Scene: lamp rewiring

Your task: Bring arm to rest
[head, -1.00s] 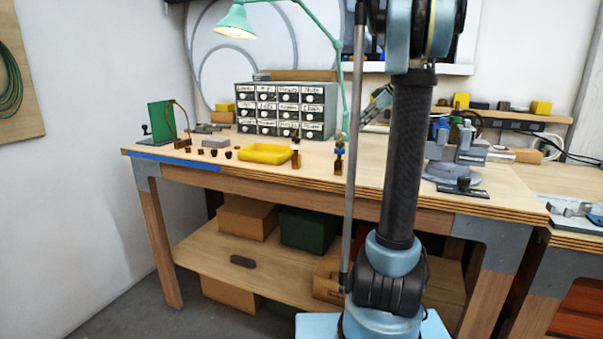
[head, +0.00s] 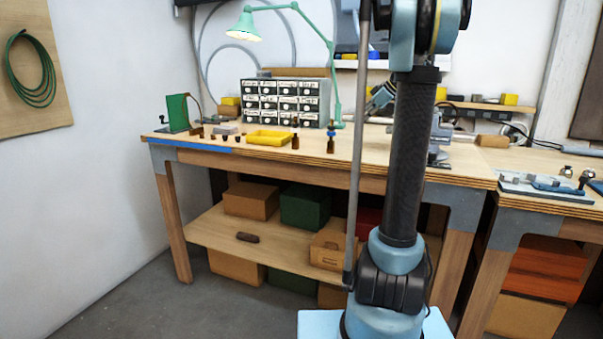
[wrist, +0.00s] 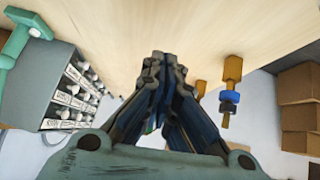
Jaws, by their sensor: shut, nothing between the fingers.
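My gripper (wrist: 163,62) shows in the wrist view, its dark fingers brought together with nothing seen between them. Bare wooden bench top (wrist: 190,28) shows beyond the fingertips; I cannot tell the gap between them. My arm (head: 405,155) stands upright in the middle right of the head view, its upper end cut off by the top edge. I cannot clearly make out the gripper in the head view. The workbench (head: 300,168) stands behind the arm.
A labelled drawer cabinet (head: 326,100), a green lamp (head: 244,26), a yellow tray (head: 270,137) and a brown piece with a blue band (head: 331,141) are on the bench. Open floor (head: 185,310) shows at front left.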

